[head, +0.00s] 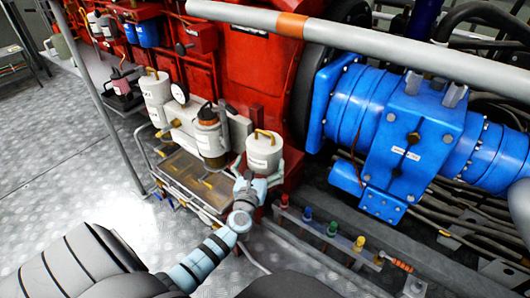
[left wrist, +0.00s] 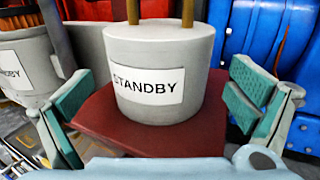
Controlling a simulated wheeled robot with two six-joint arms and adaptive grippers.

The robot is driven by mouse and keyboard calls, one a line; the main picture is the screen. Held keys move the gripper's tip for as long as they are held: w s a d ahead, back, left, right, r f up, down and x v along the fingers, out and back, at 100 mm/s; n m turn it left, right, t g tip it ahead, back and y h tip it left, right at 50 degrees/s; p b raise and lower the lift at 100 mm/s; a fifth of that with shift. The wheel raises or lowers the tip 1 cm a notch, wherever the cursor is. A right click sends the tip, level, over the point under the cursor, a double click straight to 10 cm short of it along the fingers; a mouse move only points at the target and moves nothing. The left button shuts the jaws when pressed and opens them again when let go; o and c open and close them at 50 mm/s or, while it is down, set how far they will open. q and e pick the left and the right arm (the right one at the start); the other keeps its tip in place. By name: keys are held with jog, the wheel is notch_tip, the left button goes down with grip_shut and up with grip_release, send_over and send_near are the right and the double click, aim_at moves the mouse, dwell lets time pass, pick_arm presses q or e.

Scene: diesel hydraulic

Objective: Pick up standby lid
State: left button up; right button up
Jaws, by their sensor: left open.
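A light grey cylinder labelled STANDBY (left wrist: 150,45), with a brass handle on top, fills the middle of the left wrist view. It stands upright on a dark red surface. In the head view it shows as the pale lid with a yellow handle (head: 264,148) at the right end of the pale housing. My left gripper (head: 261,181) is at its near side. In the left wrist view its green-padded fingers (left wrist: 155,108) are spread, one to each side of the cylinder, with visible gaps. The right gripper is not in view.
A blue flanged pipe assembly (head: 400,135) lies to the right. A row of coloured knobs (head: 332,229) runs low in front. Metal floor (head: 60,175) is clear at left.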

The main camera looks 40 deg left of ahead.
aim_at(265, 149)
pick_arm(q)
jog(key=b+x, duration=0.1)
jog(key=x, duration=0.5)
jog(key=shift+w+b, duration=0.15)
jog(key=shift+b, duration=0.2)
jog(key=shift+a+r, duration=0.1)
jog(key=shift+r, duration=0.05)
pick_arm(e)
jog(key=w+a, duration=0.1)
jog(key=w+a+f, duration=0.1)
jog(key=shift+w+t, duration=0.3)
pick_arm(q)
jog(key=c, duration=1.1)
jog(key=shift+o, duration=0.2)
jog(key=shift+r, duration=0.1)
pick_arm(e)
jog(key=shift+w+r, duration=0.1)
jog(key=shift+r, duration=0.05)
